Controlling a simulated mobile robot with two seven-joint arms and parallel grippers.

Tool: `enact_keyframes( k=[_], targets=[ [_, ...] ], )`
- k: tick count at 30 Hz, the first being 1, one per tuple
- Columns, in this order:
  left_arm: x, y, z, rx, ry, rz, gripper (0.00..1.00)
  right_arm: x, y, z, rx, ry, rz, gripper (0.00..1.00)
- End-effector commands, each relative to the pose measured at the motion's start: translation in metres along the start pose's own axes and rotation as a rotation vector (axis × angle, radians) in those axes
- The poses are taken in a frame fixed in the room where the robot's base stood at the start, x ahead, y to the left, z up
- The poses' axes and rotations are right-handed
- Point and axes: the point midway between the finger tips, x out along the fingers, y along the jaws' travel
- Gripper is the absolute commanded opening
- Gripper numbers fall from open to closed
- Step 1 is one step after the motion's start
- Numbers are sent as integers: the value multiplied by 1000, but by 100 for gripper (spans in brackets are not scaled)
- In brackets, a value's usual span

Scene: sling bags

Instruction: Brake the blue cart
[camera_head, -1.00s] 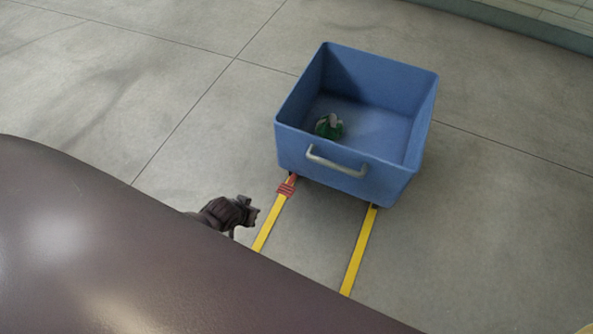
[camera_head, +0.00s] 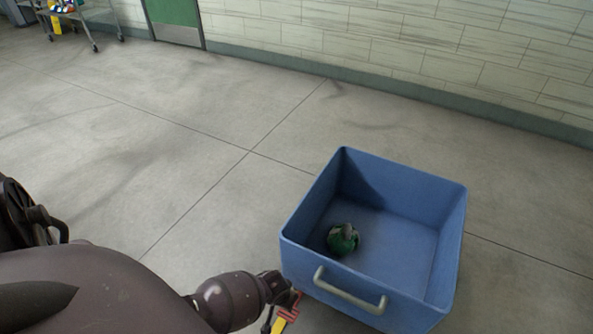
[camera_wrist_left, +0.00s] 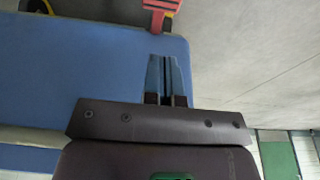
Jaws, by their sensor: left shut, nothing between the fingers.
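The blue cart (camera_head: 372,270) is an open box at the lower right in the head view, with a silver handle (camera_head: 350,291) on its near side. A red brake pedal (camera_head: 288,306) shows at its near left corner, above a yellow strip (camera_head: 278,325). My left arm reaches that corner in the head view; its fingertips are hard to make out there. In the left wrist view my left gripper (camera_wrist_left: 168,60) is shut and empty, beside the blue cart wall (camera_wrist_left: 80,75). The red pedal (camera_wrist_left: 160,8) lies just beyond the fingertips, apart from them. My right gripper is not in view.
A green object (camera_head: 342,240) lies inside the cart. Open concrete floor (camera_head: 180,150) surrounds it. A tiled wall (camera_head: 420,50) with a green door (camera_head: 174,15) runs along the back. A wheeled metal trolley (camera_head: 95,18) stands at the far upper left.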

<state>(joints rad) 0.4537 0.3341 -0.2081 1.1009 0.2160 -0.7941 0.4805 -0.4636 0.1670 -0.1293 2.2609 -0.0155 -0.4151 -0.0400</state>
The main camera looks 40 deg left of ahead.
Motion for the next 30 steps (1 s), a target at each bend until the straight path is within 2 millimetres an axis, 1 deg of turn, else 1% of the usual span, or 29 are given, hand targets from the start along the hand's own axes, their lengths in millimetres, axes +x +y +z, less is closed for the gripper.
enact_keyframes(
  k=[3,14,19,23,24,30],
  targets=[
    [5,-1,0,-6,-11,-6,0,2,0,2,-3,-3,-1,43],
    [5,-1,-2,-9,-12,-7,0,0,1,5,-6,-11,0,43],
    [11,-1,-1,-8,-15,-8,0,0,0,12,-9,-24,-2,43],
    [26,-2,3,-7,-21,-10,0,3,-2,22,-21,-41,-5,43],
    [32,-2,4,-7,-22,-10,0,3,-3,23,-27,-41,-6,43],
    [66,-3,8,-7,-27,-11,0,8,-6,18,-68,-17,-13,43]
  ],
)
